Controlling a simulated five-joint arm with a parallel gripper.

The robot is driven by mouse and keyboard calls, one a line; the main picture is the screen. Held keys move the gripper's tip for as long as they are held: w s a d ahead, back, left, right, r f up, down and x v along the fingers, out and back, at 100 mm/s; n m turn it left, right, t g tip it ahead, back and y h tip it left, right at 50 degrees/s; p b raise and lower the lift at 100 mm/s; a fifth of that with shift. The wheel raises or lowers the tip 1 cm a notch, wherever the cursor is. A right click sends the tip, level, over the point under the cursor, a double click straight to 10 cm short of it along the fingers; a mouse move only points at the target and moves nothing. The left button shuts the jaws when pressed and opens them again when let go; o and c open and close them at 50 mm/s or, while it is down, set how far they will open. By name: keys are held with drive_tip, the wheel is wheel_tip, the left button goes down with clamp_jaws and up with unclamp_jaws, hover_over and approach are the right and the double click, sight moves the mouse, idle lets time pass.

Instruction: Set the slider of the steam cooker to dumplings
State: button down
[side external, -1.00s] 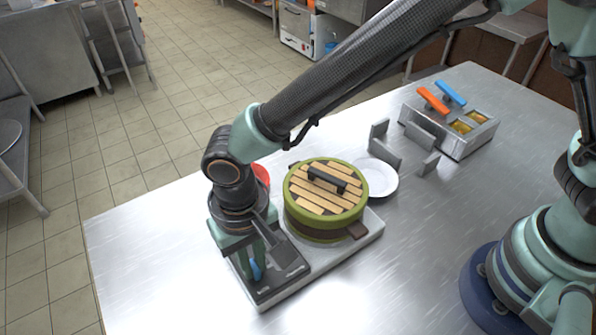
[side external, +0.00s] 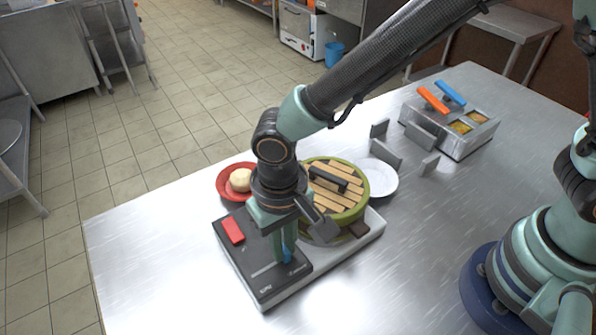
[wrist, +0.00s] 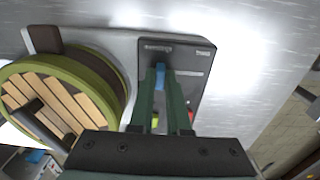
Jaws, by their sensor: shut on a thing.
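The steam cooker has a round green pot with a slatted wooden lid (side external: 322,197) and a dark control panel (side external: 250,278) on a pale base. My gripper (side external: 285,254) points down over the panel, shut on the blue slider knob (side external: 290,252). In the wrist view the knob (wrist: 160,77) sits between the fingertips (wrist: 160,80), towards the pot side of its slot. The bare slot stretches away from the pot. Small labels (wrist: 203,53) lie along the panel edge, too small to read. My gripper partly hides the pot and panel.
A red rocker switch (side external: 232,230) is at the panel's far end. A red bowl (side external: 224,188) with a pale bun (side external: 240,180) stands behind the cooker, and a white plate (side external: 382,180) beside it. A metal food warmer (side external: 462,145) stands at back right. The front table is clear.

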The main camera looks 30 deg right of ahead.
sight(284, 247)
drive_tip(key=shift+w+r, duration=0.1)
drive_tip(key=c, duration=0.9)
unclamp_jaws()
wheel_tip(284, 247, up, 12)
drive_tip(key=shift+r, duration=0.1)
drive_tip(key=d+r+t, duration=0.2)
drive_tip(key=d, duration=0.7)
drive_tip(key=w+d+r+t, duration=0.1)
drive_tip(key=d+r, duration=0.1)
drive_tip(key=d, duration=0.8)
drive_tip(key=d+r+t, duration=0.2)
drive_tip(key=d, duration=0.8)
drive_tip(key=shift+w+d+t, duration=0.2)
drive_tip(key=shift+w+t, duration=0.1)
drive_tip(key=shift+w, duration=0.05)
